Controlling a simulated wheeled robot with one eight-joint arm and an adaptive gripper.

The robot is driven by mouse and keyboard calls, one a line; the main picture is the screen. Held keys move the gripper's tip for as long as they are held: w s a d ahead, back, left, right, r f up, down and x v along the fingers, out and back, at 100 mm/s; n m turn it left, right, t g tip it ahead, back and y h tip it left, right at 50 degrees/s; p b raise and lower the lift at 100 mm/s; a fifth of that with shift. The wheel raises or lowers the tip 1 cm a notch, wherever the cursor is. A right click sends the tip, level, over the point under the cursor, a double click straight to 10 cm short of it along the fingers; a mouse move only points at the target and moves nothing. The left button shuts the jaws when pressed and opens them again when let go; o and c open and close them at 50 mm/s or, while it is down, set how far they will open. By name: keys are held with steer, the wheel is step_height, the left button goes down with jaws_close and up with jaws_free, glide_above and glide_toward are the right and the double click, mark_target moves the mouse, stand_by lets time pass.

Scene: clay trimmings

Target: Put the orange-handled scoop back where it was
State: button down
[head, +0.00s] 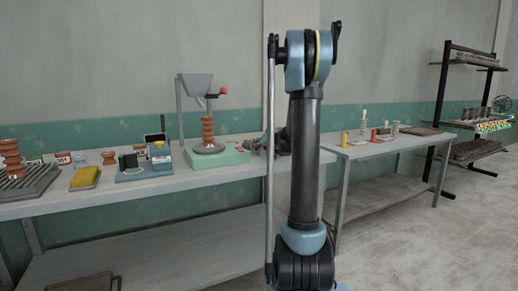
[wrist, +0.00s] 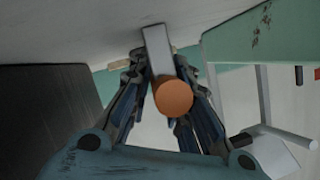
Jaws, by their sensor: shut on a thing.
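The scoop shows in the wrist view as a round orange handle end (wrist: 173,98) with a flat grey part (wrist: 158,48) beyond it. My gripper (wrist: 158,75) is shut on the scoop, with a finger on each side of it. The rest of the scoop is hidden or out of frame. In the head view my gripper (head: 268,143) is by the right end of the left bench (head: 110,192), close to the green base (head: 217,157) of the hopper stand. It is partly behind my arm, and I cannot make out the scoop there.
A grey hopper (head: 195,84) with a red-knobbed crank stands over an orange-brown coil. A yellow block (head: 85,177) and a blue scale-like device (head: 161,157) are further left. A second table (head: 375,148) holds small items. A dark rack (head: 445,110) stands far right.

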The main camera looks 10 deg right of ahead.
steer(key=c, duration=1.5)
jaws_free()
steer(key=v, duration=1.2)
